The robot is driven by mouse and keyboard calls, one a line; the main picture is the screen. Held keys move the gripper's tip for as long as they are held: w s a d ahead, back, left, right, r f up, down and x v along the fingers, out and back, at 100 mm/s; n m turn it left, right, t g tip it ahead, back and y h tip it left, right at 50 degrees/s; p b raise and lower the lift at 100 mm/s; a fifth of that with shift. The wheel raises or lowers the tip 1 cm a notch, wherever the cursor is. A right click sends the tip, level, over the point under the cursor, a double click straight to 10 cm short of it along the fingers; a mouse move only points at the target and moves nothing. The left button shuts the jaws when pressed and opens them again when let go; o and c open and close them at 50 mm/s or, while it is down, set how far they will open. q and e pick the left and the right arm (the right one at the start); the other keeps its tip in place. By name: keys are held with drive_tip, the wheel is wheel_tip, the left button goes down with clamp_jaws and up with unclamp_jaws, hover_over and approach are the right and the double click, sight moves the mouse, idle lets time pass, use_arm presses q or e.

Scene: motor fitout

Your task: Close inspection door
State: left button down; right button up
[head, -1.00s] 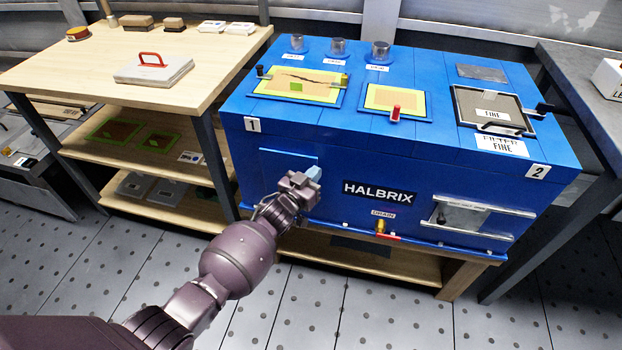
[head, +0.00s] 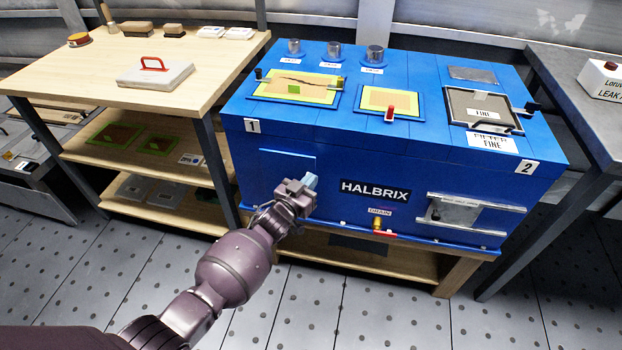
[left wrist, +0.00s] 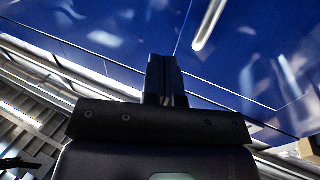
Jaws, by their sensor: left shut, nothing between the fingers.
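A blue machine (head: 408,158) marked HALBRIX stands on a wooden bench. A blue rectangular panel (head: 275,165), which looks like the inspection door, sits at the left of its front face. It looks about flush with the face; its lower right part is hidden by my left gripper (head: 311,182). That gripper is shut and empty, with its fingertips at the panel's right side. In the left wrist view, the shut fingers (left wrist: 166,66) point at a blue surface (left wrist: 110,35) with thin seams and a pale bar (left wrist: 209,23). I cannot tell whether they touch it. My right gripper is out of view.
A metal sliding plate (head: 468,214) between two rails, a drain tap (head: 378,224) and a lower ledge are on the machine's front. A wooden table (head: 75,65) stands left, a grey table (head: 575,110) right. The floor in front is clear.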

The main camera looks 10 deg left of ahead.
use_arm(q)
drive_tip(key=s+p, duration=0.2)
drive_tip(key=s, duration=0.8)
drive_tip(key=shift+s+a+f, duration=0.15)
drive_tip(key=shift+s+a, duration=0.15)
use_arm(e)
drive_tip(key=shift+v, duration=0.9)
use_arm(q)
drive_tip(key=s+a+r+g+y+p, duration=0.1)
drive_tip(key=s+a+r+y+p, duration=0.25)
drive_tip(key=s+a+r, duration=0.45)
drive_tip(key=s+a+n+g+y+p, duration=0.1)
drive_tip(key=s+a+g+p, duration=0.1)
drive_tip(key=s, duration=1.2)
drive_tip(key=s+a+f+n+g+y+p, duration=0.1)
drive_tip(key=s+a, duration=0.4)
drive_tip(key=s, duration=0.9)
drive_tip(key=shift+s+f+n+g+y+p, duration=0.3)
drive_tip(key=shift+n+g+y+p, duration=0.45)
drive_tip(key=shift+p, duration=0.35)
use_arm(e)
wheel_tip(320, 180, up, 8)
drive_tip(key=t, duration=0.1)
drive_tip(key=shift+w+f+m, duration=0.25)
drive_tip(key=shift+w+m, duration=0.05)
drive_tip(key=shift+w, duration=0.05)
